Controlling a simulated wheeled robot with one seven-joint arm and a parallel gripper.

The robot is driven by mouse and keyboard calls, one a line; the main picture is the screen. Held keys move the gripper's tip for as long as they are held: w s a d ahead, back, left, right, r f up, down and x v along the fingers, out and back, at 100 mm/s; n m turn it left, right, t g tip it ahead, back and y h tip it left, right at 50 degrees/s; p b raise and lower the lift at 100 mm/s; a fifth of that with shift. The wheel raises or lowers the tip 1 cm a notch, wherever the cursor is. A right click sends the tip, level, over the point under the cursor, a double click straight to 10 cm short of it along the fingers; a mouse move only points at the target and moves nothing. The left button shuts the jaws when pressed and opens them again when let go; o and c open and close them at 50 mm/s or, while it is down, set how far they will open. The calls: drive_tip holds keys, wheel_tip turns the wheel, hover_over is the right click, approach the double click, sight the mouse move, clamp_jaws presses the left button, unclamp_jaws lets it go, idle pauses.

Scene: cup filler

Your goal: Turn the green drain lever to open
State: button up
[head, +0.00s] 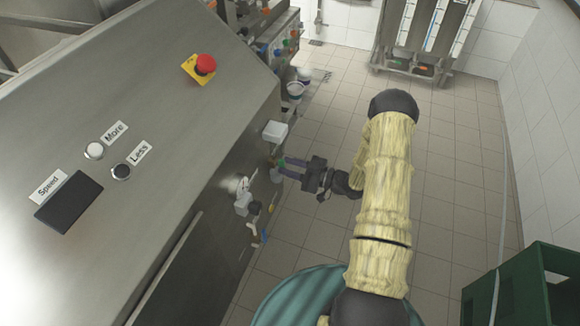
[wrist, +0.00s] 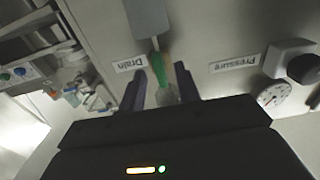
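The green drain lever (wrist: 158,68) shows in the wrist view beside the "Drain" label (wrist: 130,63), on the steel panel below a grey box (wrist: 148,18). In the head view only a small bit of green (head: 281,163) shows at the machine's side. My gripper (wrist: 161,82) is open, with one dark finger on each side of the lever. A gap shows between the lever and each finger, so the gripper does not appear shut on it. In the head view my gripper (head: 283,168) reaches left to the panel, and its fingertips partly hide the lever.
A pressure gauge (wrist: 272,95) with a dark knob sits beside the lever. The emergency stop (head: 205,64) and Speed buttons are on the machine's top. Other valve handles (head: 254,230) stick out nearer me. A green crate (head: 529,285) stands at the lower right.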

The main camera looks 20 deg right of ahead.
drive_tip(key=b+v, duration=0.2)
drive_tip(key=v, duration=1.5)
drive_tip(key=shift+d, duration=0.15)
drive_tip(key=shift+s, duration=0.1)
drive_tip(key=w+a+r+m+h+p, duration=0.1)
drive_tip(key=w+a+r+h+p, duration=0.15)
drive_tip(key=w+r+h, duration=0.55)
wheel_tip(320, 180, up, 7)
drive_tip(key=w+m+g+h+p, duration=0.1)
drive_tip(key=w+m+h+p, duration=0.1)
drive_tip(key=m+h+p, duration=0.25)
drive_tip(key=s+a+r+m+g+p, duration=0.1)
drive_tip(key=s+a+r+g, duration=0.1)
drive_tip(key=s, duration=0.4)
drive_tip(key=s+a+r+m+g+h+p, duration=0.1)
drive_tip(key=s+a+r+m+g, duration=0.1)
drive_tip(key=s+a+r, duration=0.3)
drive_tip(key=s+a+r+m+g+h+p, duration=0.1)
drive_tip(key=s+a+r+m+g, duration=0.1)
drive_tip(key=s, duration=0.7)
drive_tip(key=a+r+g, duration=0.1)
drive_tip(key=a+r, duration=0.1)
drive_tip(key=a, duration=0.1)
drive_tip(key=shift+a+p, duration=0.2)
drive_tip(key=shift+p, duration=0.2)
